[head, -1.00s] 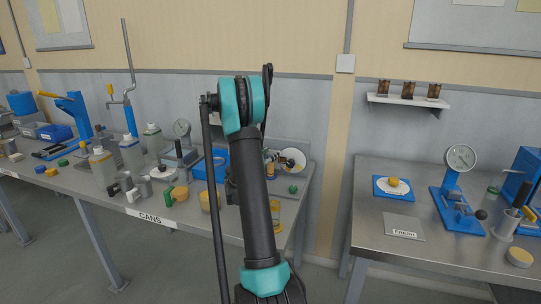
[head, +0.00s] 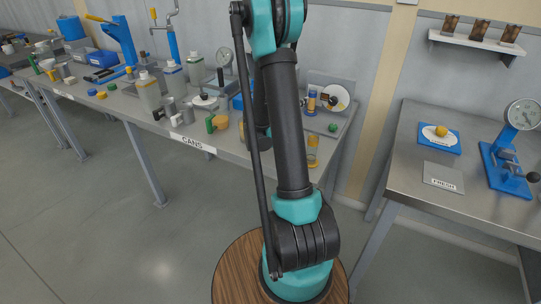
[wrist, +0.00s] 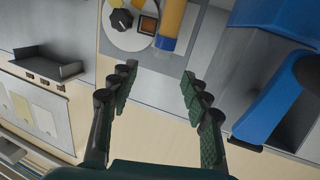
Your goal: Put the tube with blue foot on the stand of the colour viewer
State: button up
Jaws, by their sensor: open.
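The colour viewer shows a white disc (head: 336,97) on a grey back plate at the right end of the left bench. In the wrist view, the disc (wrist: 130,24) carries a black knob and a brown square window. An amber tube with a blue end (wrist: 170,27) lies across the view beside the disc; I take it for the blue-footed tube. A small amber and blue tube (head: 311,102) shows left of the disc in the head view. My gripper (wrist: 160,85) is open and empty, its fingers apart from the tube. My arm hides it in the head view.
Another amber tube (head: 313,151) is near the bench's front edge, with a green knob (head: 333,127) behind it. A blue machine (wrist: 275,95) is right of my fingers in the wrist view. Bottles and tools crowd the bench's left. A second bench (head: 415,215) stands at right.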

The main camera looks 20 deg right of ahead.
jog(key=s+a+f+n+y, duration=0.1)
jog(key=s+a+y, duration=0.1)
jog(key=s+a, duration=0.1)
jog(key=s+a+f+n+g+y, duration=0.1)
jog(key=s+a+f+n+y, duration=0.1)
jog(key=s, duration=0.4)
jog(key=s+a+f+n+g+y, duration=0.1)
jog(key=s+a+n+y, duration=0.1)
jog(key=s+a+y, duration=0.1)
jog(key=shift+s+a+f, duration=0.2)
jog(key=shift+s, duration=0.25)
jog(key=shift+s+a+f, duration=0.15)
jog(key=shift+s, duration=0.3)
jog(key=s+a+f+n+y, duration=0.3)
jog(key=s+a+y, duration=0.1)
jog(key=s+a, duration=0.4)
jog(key=s+a+f+n+g+y, duration=0.1)
jog(key=s+a+f+n+y, duration=0.1)
jog(key=s+a+n+y, duration=0.2)
jog(key=s+a, duration=0.3)
jog(key=a, duration=0.2)
jog(key=shift+s+a+f+y, duration=0.15)
jog(key=shift+s+f+y, duration=0.15)
jog(key=shift+s+f, duration=0.1)
